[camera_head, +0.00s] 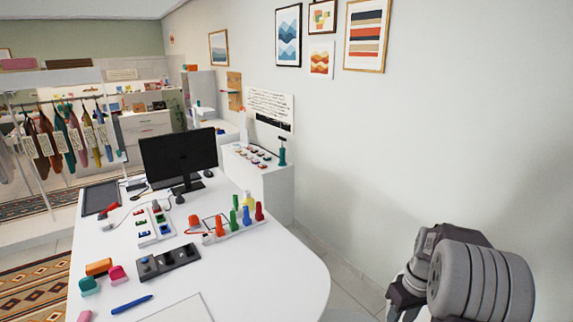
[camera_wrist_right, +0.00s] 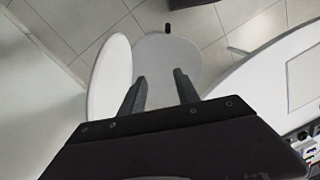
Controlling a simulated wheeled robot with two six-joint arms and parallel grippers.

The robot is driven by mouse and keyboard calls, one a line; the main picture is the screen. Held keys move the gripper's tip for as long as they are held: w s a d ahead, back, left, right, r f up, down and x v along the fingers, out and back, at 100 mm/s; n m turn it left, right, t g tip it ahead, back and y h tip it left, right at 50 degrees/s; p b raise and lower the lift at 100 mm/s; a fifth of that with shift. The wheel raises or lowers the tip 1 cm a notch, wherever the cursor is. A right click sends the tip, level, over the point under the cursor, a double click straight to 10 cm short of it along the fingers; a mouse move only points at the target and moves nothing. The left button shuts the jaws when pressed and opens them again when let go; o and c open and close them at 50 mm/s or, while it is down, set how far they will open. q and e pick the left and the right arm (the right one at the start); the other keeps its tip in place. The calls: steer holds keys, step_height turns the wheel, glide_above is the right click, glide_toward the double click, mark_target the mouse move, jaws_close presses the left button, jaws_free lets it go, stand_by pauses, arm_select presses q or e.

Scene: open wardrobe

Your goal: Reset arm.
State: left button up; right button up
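My right gripper (camera_wrist_right: 159,82) shows in the right wrist view, with its two dark fingers apart and nothing between them. It points down over a pale chair-like seat (camera_wrist_right: 165,50) and the tiled floor. In the head view, a grey ribbed part of my right arm is at the lower right, beside the desk; I cannot make out the fingers there. My left gripper and left arm are not in view.
The white desk (camera_head: 270,277) holds a monitor (camera_head: 179,153), colored markers in a white stand (camera_head: 237,226), a dark block (camera_head: 163,262) and a blue pen (camera_head: 131,304). A clothes rack (camera_head: 68,78) stands back left. Wall at right is clear below pictures.

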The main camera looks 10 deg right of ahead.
steer(key=s+a+f, duration=0.2)
steer(key=s+a, duration=0.2)
steer(key=a, duration=0.6)
steer(key=s+a+f+t, duration=0.1)
steer(key=s+a, duration=0.3)
steer(key=a, duration=0.7)
steer(key=shift+f+m+h, duration=0.4)
steer(key=shift+w+a, duration=0.1)
steer(key=shift+a, duration=0.05)
